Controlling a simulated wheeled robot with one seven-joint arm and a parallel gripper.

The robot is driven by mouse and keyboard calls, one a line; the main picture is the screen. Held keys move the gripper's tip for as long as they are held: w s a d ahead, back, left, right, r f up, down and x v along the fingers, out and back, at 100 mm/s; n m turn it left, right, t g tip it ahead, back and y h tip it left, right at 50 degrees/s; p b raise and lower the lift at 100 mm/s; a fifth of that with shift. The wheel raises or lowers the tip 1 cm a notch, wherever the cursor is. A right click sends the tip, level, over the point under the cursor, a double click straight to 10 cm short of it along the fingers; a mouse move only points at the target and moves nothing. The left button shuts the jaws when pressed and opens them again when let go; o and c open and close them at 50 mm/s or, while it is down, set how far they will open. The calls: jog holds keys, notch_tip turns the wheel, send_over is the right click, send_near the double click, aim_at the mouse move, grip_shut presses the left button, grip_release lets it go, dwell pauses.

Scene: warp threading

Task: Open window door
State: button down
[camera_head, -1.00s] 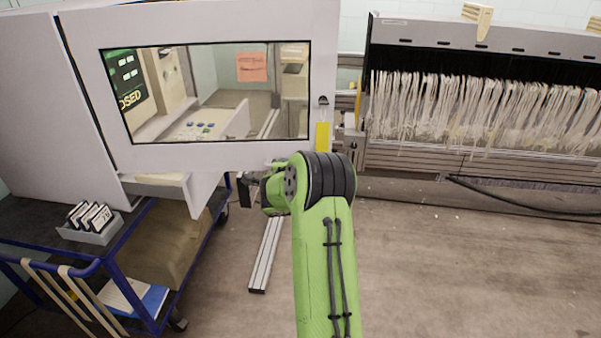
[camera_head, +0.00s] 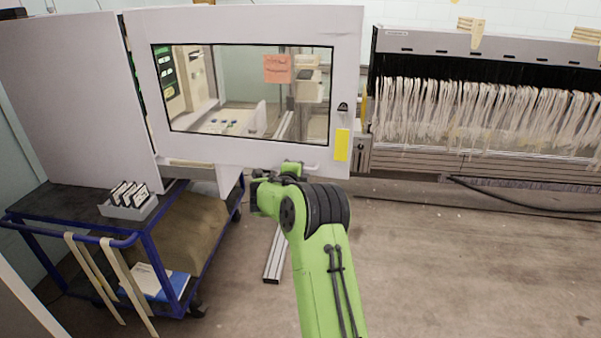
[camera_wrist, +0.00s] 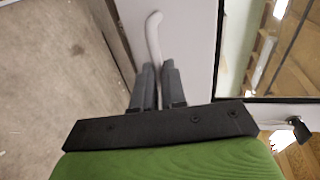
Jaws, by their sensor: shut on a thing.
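The window door (camera_head: 345,60) is a white panel with a dark-edged glass pane, a black latch and a yellow label near its right edge. It stands out from the white cabinet, partly open. Its white handle bar (camera_head: 310,170) runs along the bottom edge. In the wrist view the curved white handle (camera_wrist: 154,38) passes between the two dark fingers of my gripper (camera_wrist: 158,75), which is shut on it. In the head view my gripper (camera_head: 290,170) is at the door's lower edge, its fingertips mostly hidden by the wrist.
A blue cart (camera_head: 40,205) with a grey card box (camera_head: 130,207) stands at the lower left, below the door. A rack of white threads (camera_head: 480,110) stands at the right. A metal rail (camera_head: 273,262) lies on the floor. The floor at the right front is clear.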

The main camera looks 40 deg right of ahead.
jog(key=shift+w+r, duration=0.1)
jog(key=shift+r, duration=0.05)
jog(key=c, duration=1.2)
grip_release()
jog(key=b+v, duration=0.1)
jog(key=v, duration=1.4)
jog(key=shift+s+a+b, duration=0.2)
jog(key=shift+a+b, duration=0.1)
jog(key=shift+a, duration=0.05)
